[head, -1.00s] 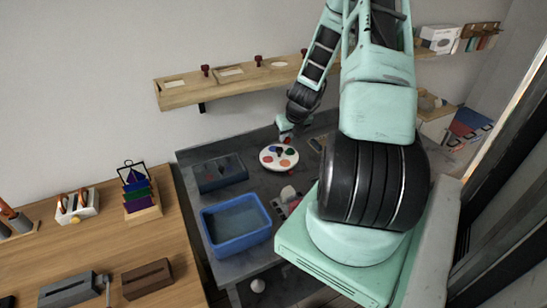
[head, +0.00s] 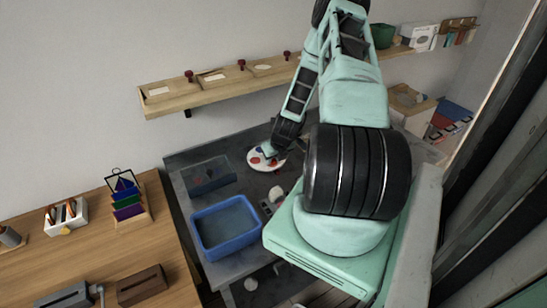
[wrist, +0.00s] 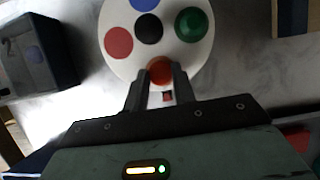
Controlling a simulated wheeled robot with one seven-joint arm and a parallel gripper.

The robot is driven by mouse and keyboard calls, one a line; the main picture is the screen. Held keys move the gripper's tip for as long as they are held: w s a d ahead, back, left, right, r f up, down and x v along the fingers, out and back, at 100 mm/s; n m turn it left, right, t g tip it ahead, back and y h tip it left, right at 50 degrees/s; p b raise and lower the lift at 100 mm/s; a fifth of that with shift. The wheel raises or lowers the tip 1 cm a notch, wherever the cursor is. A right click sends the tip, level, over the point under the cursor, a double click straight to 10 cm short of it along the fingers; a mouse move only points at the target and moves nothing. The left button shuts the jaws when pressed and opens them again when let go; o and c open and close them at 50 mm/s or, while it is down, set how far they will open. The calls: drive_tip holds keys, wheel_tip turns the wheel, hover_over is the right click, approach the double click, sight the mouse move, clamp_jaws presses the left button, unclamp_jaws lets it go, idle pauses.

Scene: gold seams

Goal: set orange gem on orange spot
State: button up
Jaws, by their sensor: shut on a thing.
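A round white plate (wrist: 125,65) with blue, red, black and green round marks shows in the wrist view; it lies on the grey table in the head view (head: 257,165). The green one (wrist: 191,24) looks raised and faceted, like a gem. My gripper (wrist: 162,74) points at the plate's near edge, its fingers shut on the orange gem (wrist: 160,69). The gem lies over the near part of the plate; whether it touches the plate I cannot tell. The orange spot is not visible, perhaps hidden behind the gem. In the head view my arm covers part of the plate.
A dark box (head: 208,175) and a blue bin (head: 225,228) stand left of the plate. A small white object (head: 276,193) sits just in front of it. A wooden shelf (head: 215,86) runs along the wall behind. Grey table surface is bare behind the dark box.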

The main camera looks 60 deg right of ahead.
drive_tip(key=shift+f, duration=0.1)
drive_tip(key=shift+f, duration=0.15)
drive_tip(key=o, duration=0.9)
drive_tip(key=shift+o, duration=0.2)
drive_tip(key=shift+r, duration=0.2)
drive_tip(key=b+v, duration=0.2)
drive_tip(key=v, duration=1)
drive_tip(key=shift+s, duration=0.1)
